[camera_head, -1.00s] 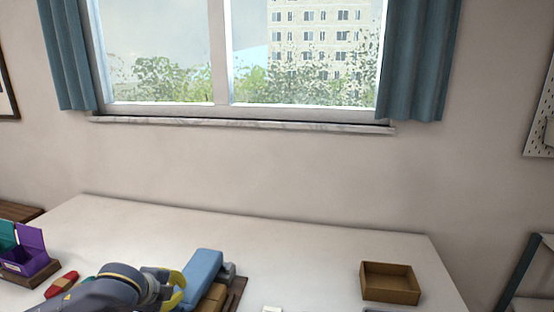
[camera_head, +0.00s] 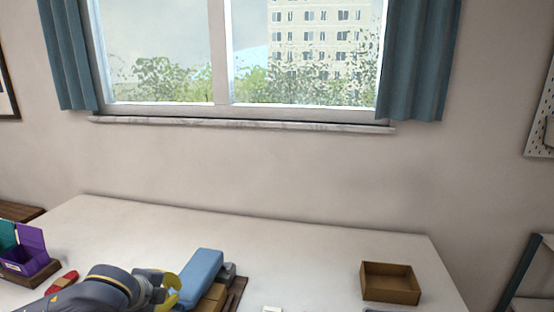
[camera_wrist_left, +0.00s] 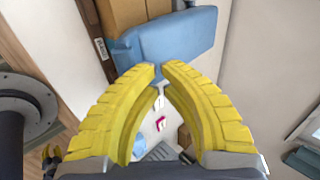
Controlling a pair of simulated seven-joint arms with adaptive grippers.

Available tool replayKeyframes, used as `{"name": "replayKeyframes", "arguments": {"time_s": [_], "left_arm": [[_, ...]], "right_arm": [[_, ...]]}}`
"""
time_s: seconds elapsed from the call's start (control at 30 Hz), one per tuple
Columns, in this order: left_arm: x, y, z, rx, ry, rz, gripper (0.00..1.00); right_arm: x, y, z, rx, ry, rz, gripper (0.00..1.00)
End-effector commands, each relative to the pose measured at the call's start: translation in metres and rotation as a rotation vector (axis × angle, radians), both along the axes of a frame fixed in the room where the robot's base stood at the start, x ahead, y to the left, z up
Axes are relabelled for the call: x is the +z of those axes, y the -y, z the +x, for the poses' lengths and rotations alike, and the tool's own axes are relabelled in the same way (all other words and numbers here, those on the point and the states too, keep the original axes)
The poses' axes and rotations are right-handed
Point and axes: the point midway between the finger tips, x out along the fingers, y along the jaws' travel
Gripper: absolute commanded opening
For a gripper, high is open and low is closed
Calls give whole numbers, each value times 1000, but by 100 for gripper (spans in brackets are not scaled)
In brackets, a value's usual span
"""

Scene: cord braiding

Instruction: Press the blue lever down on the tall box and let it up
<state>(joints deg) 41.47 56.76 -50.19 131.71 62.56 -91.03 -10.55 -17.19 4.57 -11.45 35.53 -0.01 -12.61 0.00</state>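The blue lever (camera_head: 202,272) is a thick blue bar on top of the tan box (camera_head: 214,296) at the bottom middle of the head view. In the left wrist view the lever (camera_wrist_left: 180,38) lies beyond the fingertips, across the tan box (camera_wrist_left: 125,13). My left gripper (camera_head: 170,290) is beside the lever's left side. In the left wrist view its yellow fingers (camera_wrist_left: 160,70) are drawn together with only a narrow gap and nothing between them. The tips overlap the lever's edge in the picture; I cannot tell if they touch. The box's lower part is out of frame.
A purple and teal container (camera_head: 28,252) and a red piece (camera_head: 62,283) are at left. An open brown tray (camera_head: 390,283) stands at right. The table between is mostly clear.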

Motion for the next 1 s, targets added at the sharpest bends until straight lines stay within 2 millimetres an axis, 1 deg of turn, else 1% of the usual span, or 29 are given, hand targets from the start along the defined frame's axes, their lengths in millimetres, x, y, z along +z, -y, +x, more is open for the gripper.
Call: {"name": "replayKeyframes", "arguments": {"time_s": [0.1, 0.5, 0.77, 1.0], "left_arm": [[8, -2, -7, 0, 3, 2, 0], [29, -6, -27, 0, 2, 1, 0], [35, -6, -31, -1, 2, 0, 0], [55, -7, -30, 1, 3, 0, 0]], "right_arm": [[0, 0, 0, 0, 0, 0, 26], [0, 0, 0, 0, 0, 0, 26], [0, 0, 0, 0, 0, 0, 26], [0, 0, 0, 0, 0, 0, 26]]}}
